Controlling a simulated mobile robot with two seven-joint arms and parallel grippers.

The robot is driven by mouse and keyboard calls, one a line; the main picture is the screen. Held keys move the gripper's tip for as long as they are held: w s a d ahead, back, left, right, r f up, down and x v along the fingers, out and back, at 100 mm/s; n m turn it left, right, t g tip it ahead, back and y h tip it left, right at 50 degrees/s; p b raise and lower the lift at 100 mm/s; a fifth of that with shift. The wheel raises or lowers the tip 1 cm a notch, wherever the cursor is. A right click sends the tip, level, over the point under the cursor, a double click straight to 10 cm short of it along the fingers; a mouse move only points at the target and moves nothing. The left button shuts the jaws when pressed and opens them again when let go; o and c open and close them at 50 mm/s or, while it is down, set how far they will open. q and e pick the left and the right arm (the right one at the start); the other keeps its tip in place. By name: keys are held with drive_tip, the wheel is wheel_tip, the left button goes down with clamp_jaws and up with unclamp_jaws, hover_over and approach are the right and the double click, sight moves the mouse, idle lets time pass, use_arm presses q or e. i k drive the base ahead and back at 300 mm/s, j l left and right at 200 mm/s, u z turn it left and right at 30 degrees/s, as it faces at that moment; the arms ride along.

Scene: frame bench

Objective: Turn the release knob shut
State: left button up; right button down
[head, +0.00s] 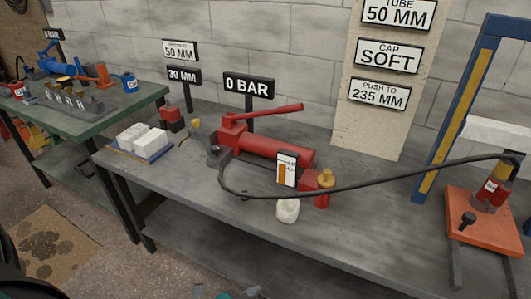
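A red hand pump (270,149) with a raised red lever (262,115) lies on the grey bench. Its left end has a dark block (217,154). At its right end stands a red fitting with a yellow-orange top (326,177). Which of these is the release knob, and how far it is turned, I cannot tell. A black hose (383,182) loops in front of the pump to the press at the right. Small grey and teal pieces, likely the tips of my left gripper (226,293), show at the bottom edge, away from the pump. My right gripper is not seen.
A "0 BAR" sign (248,87) stands behind the pump. A white and orange gauge card (287,169) and a white lump (288,210) are in front of it. White blocks (142,138) lie at the left. A blue press frame (459,105) stands right. The bench front is mostly clear.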

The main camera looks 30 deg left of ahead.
sight(216, 149)
drive_tip(key=u, duration=1.35)
drive_tip(key=i+j+z, duration=0.1)
drive_tip(key=j, duration=0.3)
drive_tip(key=i+j+z, duration=0.1)
drive_tip(key=i+j, duration=0.15)
drive_tip(key=i+j+z, duration=0.1)
drive_tip(key=j, duration=0.4)
drive_tip(key=i+j+z, duration=0.1)
drive_tip(key=j, duration=0.35)
drive_tip(key=i, duration=0.05)
